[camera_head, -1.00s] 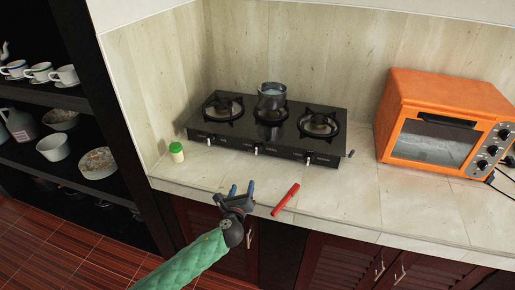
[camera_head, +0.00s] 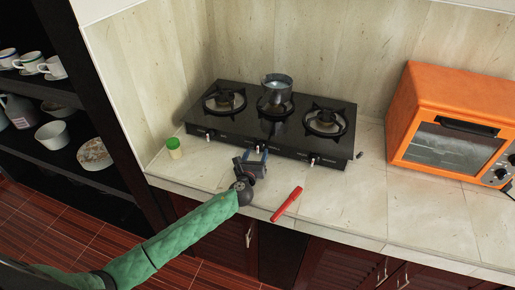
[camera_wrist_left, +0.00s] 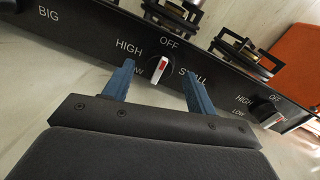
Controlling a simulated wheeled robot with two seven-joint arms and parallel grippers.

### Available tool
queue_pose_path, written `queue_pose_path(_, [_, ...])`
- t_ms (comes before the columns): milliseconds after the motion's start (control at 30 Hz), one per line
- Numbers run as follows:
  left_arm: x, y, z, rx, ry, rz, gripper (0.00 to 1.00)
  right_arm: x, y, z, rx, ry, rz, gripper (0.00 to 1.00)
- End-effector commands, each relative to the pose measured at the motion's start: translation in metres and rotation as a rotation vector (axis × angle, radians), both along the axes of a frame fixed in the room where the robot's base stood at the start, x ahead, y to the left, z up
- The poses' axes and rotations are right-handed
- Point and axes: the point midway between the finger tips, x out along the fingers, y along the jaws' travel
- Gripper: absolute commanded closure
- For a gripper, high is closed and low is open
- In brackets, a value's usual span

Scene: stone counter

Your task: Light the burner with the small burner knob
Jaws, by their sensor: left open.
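The black stove (camera_head: 290,140) stands on the counter with a row of knobs on its front. The small burner knob (camera_wrist_left: 158,68), the middle one, has a red and white mark pointing up toward the OFF label; the partly covered SMALL label is beside it. My left gripper (camera_head: 252,158) is open just in front of this knob. In the left wrist view, the blue fingers (camera_wrist_left: 158,82) appear on either side of the knob, apart from it as far as I can tell. A metal pot (camera_head: 277,90) sits on the middle burner. No flame shows. My right gripper is out of view.
A red stick-like object (camera_head: 286,204) lies on the counter right of my gripper. An orange oven (camera_head: 455,125) stands at the right. Another knob (camera_wrist_left: 266,109) is right of the small burner knob.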

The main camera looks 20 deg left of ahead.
Motion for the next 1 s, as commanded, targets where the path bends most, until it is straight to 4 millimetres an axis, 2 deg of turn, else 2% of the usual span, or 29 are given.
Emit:
queue_pose_path(200, [0.020,0.001,0.001,0.000,0.000,0.000,0.43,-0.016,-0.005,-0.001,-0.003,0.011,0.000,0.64])
queue_pose_path(533, [0.023,0.001,0.000,-0.001,0.000,0.000,0.43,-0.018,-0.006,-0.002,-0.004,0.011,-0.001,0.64])
queue_pose_path(567, [0.023,0.001,0.000,-0.001,0.000,0.000,0.47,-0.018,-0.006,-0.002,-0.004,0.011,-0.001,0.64])
queue_pose_path(767, [0.023,0.001,0.000,-0.001,0.000,0.000,0.86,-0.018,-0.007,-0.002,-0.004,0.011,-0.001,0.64])
queue_pose_path(1000, [0.023,0.001,-0.001,-0.014,0.001,0.001,0.88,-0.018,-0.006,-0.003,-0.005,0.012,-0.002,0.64])
